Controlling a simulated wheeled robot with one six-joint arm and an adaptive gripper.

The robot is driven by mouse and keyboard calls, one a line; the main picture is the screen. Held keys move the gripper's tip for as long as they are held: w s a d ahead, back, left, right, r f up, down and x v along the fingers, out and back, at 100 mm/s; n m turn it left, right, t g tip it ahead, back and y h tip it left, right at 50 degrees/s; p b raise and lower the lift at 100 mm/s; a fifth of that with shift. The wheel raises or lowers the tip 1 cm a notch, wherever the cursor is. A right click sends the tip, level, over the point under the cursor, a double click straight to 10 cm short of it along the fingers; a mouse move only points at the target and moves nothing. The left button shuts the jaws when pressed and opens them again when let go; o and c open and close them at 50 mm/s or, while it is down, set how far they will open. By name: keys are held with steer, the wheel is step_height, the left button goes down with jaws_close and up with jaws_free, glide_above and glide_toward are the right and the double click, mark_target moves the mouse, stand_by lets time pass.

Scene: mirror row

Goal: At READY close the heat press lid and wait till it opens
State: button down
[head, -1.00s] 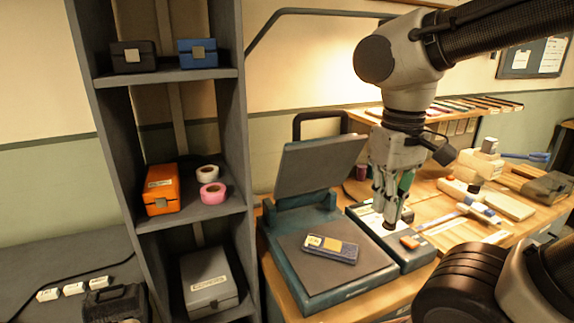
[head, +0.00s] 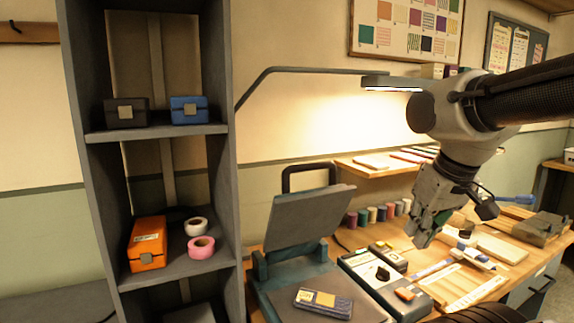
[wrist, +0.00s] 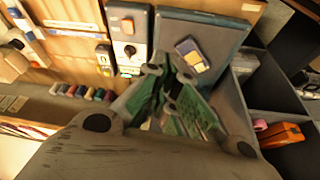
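The heat press stands on the bench beside the shelf. Its lid (head: 305,222) is raised and tilted back, with a dark looped handle (head: 306,168) at its top. A dark blue item with a yellow patch (head: 323,302) lies on the lower plate (head: 275,282); it also shows in the wrist view (wrist: 192,54). A control panel with a black knob (head: 383,273) is to the right of the plate; no READY sign is legible. My gripper (head: 422,240) is empty, its fingers together, above the bench to the right of the lid, apart from the press.
A tall grey shelf (head: 232,130) stands close on the left, with an orange box (head: 148,243) and tape rolls. Thread spools (head: 380,213) line the bench's back. A lamp arm (head: 390,82) reaches over the press. Rulers and tools lie at right.

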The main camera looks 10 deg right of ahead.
steer(key=w+a+r+n, duration=0.1)
steer(key=w+a+r, duration=0.1)
steer(key=w+r, duration=0.35)
steer(key=w+a+r, duration=0.2)
steer(key=w, duration=0.6)
steer(key=w+a+r+n, duration=0.1)
steer(key=w+a+r, duration=0.1)
steer(key=w+r, duration=0.35)
steer(key=w+a+r+y, duration=0.1)
steer(key=w+a+r, duration=0.1)
steer(key=w+r, duration=0.65)
step_height(320, 180, down, 11)
steer(key=s, duration=0.1)
steer(key=shift+s+a, duration=0.15)
steer(key=shift+s, duration=0.2)
steer(key=shift+f, duration=0.1)
